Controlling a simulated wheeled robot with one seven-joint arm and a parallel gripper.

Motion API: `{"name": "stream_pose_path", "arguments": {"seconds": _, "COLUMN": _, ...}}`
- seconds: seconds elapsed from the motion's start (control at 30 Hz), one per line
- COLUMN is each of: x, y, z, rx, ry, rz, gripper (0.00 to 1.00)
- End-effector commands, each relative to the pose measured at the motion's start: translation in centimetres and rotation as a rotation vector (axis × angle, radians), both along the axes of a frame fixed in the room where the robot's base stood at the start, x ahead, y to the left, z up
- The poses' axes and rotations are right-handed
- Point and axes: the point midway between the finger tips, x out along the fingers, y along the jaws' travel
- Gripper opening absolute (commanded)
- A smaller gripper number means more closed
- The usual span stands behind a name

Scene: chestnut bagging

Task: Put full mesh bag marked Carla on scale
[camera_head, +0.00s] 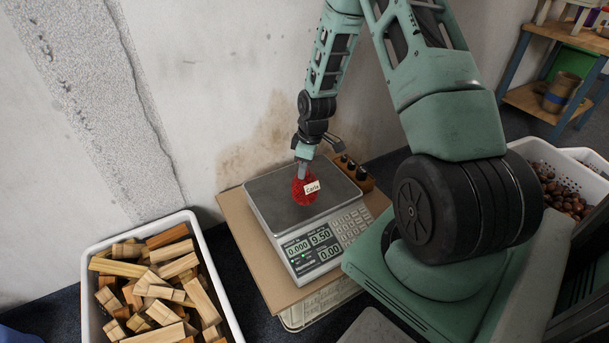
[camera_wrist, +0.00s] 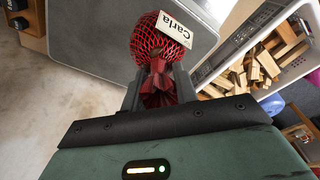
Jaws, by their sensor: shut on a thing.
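The red mesh bag (camera_head: 304,192) has a white tag (camera_head: 312,187) reading "Carla". In the wrist view the bag (camera_wrist: 158,42) looks round and filled, with its gathered neck between the fingers. My gripper (camera_head: 303,165) is shut on that neck, and the fingers also show in the wrist view (camera_wrist: 158,88). The bag hangs below the gripper over the metal plate of the scale (camera_head: 265,197). The scale's left display reads 0.000. Whether the bag touches the plate is hard to tell.
The scale stands on a brown board (camera_head: 240,222) by the wall. A white crate (camera_head: 222,290) of wood blocks is at left. Dark weights in a wooden holder (camera_head: 357,172) stand behind the scale. A white crate of chestnuts (camera_head: 535,148) is at right.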

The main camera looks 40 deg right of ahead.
Motion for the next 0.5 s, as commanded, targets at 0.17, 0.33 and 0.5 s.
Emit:
{"name": "stream_pose_path", "arguments": {"seconds": 0.17, "x": 0.0, "y": 0.0, "z": -2.7, "rx": 0.000, "ry": 0.001, "rz": 0.000, "gripper": 0.00}}
{"name": "stream_pose_path", "arguments": {"seconds": 0.33, "x": 0.0, "y": 0.0, "z": -2.8, "rx": -0.001, "ry": -0.001, "rz": 0.000, "gripper": 0.00}}
{"name": "stream_pose_path", "arguments": {"seconds": 0.5, "x": 0.0, "y": 0.0, "z": -3.0, "rx": 0.000, "ry": 0.000, "rz": 0.000, "gripper": 0.00}}
